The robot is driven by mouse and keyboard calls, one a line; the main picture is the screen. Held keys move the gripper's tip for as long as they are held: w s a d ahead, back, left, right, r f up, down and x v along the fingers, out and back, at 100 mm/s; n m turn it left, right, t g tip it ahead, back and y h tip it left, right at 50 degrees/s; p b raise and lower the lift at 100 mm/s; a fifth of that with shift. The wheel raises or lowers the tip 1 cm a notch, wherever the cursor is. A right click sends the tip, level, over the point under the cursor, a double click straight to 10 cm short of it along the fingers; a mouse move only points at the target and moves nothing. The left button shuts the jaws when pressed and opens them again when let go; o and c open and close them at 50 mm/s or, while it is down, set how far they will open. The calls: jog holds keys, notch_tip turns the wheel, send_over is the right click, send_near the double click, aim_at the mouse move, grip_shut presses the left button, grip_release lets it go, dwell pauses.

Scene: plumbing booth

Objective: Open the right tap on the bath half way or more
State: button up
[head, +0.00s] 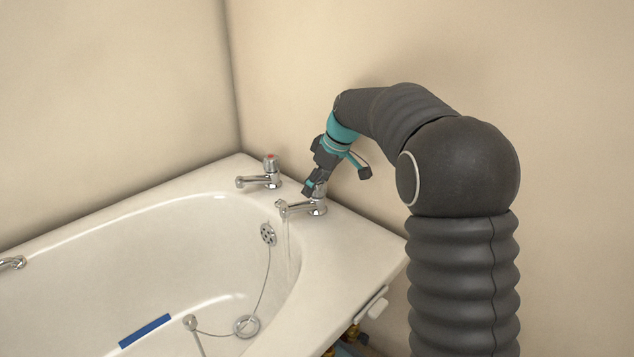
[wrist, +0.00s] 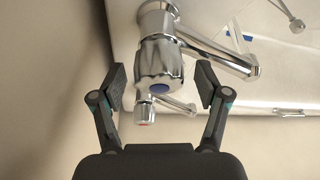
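The right tap (head: 314,206) is chrome and stands on the bath's end rim, its spout pointing left over the basin. A faint, thin streak like running water hangs below the spout. In the wrist view its ribbed handle (wrist: 160,66) has a blue cap marking. My gripper (head: 315,185) is at the handle and partly hides it in the head view. In the wrist view my gripper (wrist: 160,86) is open, one finger on each side of the handle, with visible gaps and nothing held.
The left tap (head: 262,180), with a red mark, stands close by on the same rim. The bath (head: 120,205) has an overflow (head: 268,234), a chain and a plug (head: 190,323). Walls (head: 320,60) stand close behind the taps.

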jog(key=v, duration=1.2)
jog(key=shift+a, duration=0.1)
dwell(0.4)
jog(key=s+d+f+m+h, duration=0.2)
jog(key=s+d+f+m, duration=0.2)
jog(key=s+f+m, duration=0.3)
jog(key=s+d+m+t+h, duration=0.1)
jog(key=s+d+m, duration=0.1)
jog(key=s, duration=1.2)
jog(key=s+d+f+m+t+h+p, duration=0.1)
jog(key=s+d, duration=0.3)
jog(key=s, duration=1.1)
jog(key=shift+s+m+t, duration=0.35)
jog(key=shift+m+t, duration=0.25)
jog(key=shift+m, duration=0.2)
